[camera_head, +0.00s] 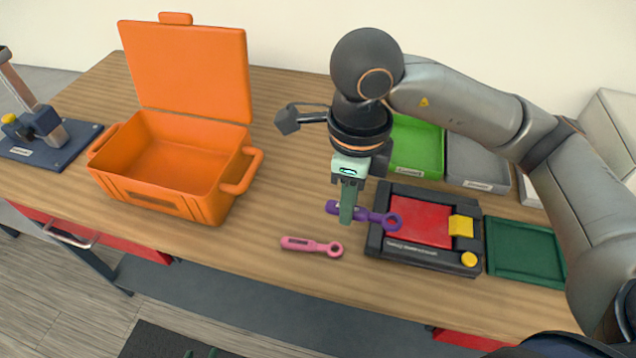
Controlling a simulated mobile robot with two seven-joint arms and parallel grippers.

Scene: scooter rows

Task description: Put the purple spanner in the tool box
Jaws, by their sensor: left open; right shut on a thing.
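The purple spanner (376,217) has its ring end to the right, over the left edge of a black case. My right gripper (347,214) points down and is shut on the spanner near its left end. Its fingers hide part of the handle, and I cannot tell how high the spanner is above the table. The orange tool box (190,205) stands on the left of the table with its lid open and its inside empty. The fingertips of my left gripper (200,353) just show at the bottom edge, apart and empty, well below the table front.
A pink spanner (310,245) lies in front of the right gripper. The black case (425,258) has a red pad and yellow blocks. Green (525,255) and grey trays (478,160) stand to the right. A blue-based device (50,145) is far left. Table between box and pink spanner is clear.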

